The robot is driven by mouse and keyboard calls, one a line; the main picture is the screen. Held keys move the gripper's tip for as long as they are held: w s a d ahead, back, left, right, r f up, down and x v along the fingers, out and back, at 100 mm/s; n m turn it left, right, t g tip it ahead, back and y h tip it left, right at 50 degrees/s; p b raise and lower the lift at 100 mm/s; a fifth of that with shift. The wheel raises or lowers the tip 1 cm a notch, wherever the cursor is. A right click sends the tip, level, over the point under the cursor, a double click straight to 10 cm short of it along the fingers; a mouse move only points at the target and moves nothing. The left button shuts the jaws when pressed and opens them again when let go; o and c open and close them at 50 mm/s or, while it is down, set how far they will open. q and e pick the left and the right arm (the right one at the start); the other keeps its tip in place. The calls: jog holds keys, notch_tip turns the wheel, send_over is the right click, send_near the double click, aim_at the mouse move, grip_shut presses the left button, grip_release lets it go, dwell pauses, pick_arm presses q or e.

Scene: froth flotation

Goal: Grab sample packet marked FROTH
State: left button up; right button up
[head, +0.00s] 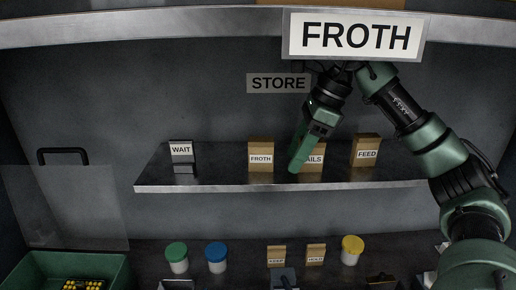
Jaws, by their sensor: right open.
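The sample packet marked FROTH (261,155) is a tan packet with a white label, standing upright on the grey shelf (220,188). To its right stands a tan packet whose label reads AILS (315,160), its left part hidden by my right gripper. A tan packet marked FEED (366,150) stands farther right. My right gripper (299,165) is green, points down, and is open with no object seen in it. It is to the right of the FROTH packet, in front of the AILS packet. My left gripper is not in view.
A small WAIT sign (181,149) stands at the shelf's left. A large FROTH sign (355,36) hangs above. Below are green-lidded (177,257), blue-lidded (216,257) and yellow-lidded (352,250) jars, KEEP (276,256) and HOLD (316,254) packets, and a green bin (118,275).

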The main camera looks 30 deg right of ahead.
aim_at(250, 156)
jog(key=w+a, duration=0.1)
jog(key=a, duration=0.1)
jog(key=w+a+p, duration=0.1)
jog(key=w+a, duration=0.1)
jog(key=shift+w, duration=0.1)
jog(key=shift+w+a+r+p, duration=0.1)
jog(key=shift+w+a+p, duration=0.1)
jog(key=shift+a+p, duration=0.2)
jog(key=w+a+p, duration=0.1)
jog(key=w+a, duration=0.1)
jog(key=a, duration=0.1)
jog(key=shift+w+p, duration=0.1)
jog(key=shift+p, duration=0.3)
jog(key=shift+w+a+f+p, duration=0.15)
jog(key=shift+f+p, duration=0.15)
jog(key=shift+f, duration=0.35)
jog(key=shift+c, duration=0.6)
grip_shut()
